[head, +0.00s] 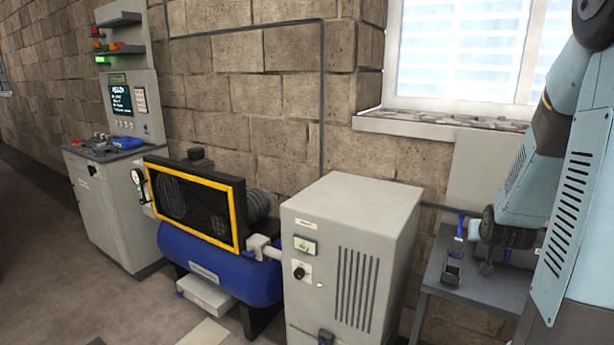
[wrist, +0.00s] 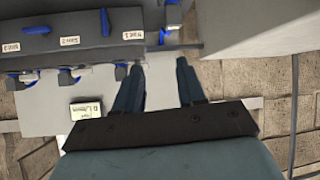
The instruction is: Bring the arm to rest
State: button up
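My gripper (wrist: 160,64) shows in the wrist view with its two dark fingers apart and nothing between them. In the head view my light-blue arm comes down the right edge. Its end hangs over a small grey bench (head: 478,287) at the lower right, and the fingers there are too small to make out clearly. In the wrist view the fingers point toward a dark grey labelled holder (wrist: 70,42) with blue parts on it. I cannot tell whether the fingertips touch anything.
A grey cabinet (head: 352,255) stands left of the bench. Left of it are a blue compressor (head: 222,262) with a yellow-framed guard and a control console (head: 108,205). A block wall and a window sill (head: 440,125) are behind. The floor at lower left is clear.

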jog(key=s+a+r+n+g+y, duration=0.1)
jog(key=s+a+r+y, duration=0.15)
jog(key=a+r, duration=0.55)
jog(key=s+a+r+n+g+y, duration=0.1)
jog(key=s+a+r, duration=0.2)
jog(key=s+a, duration=0.4)
jog(key=s+a+r+n+g+y, duration=0.1)
jog(key=s+a+r, duration=0.3)
jog(key=s, duration=0.9)
jog(key=a+n+g, duration=0.1)
jog(key=a, duration=0.2)
jog(key=shift+s+a+r, duration=0.2)
jog(key=shift+s+a, duration=0.1)
jog(key=shift+a, duration=0.05)
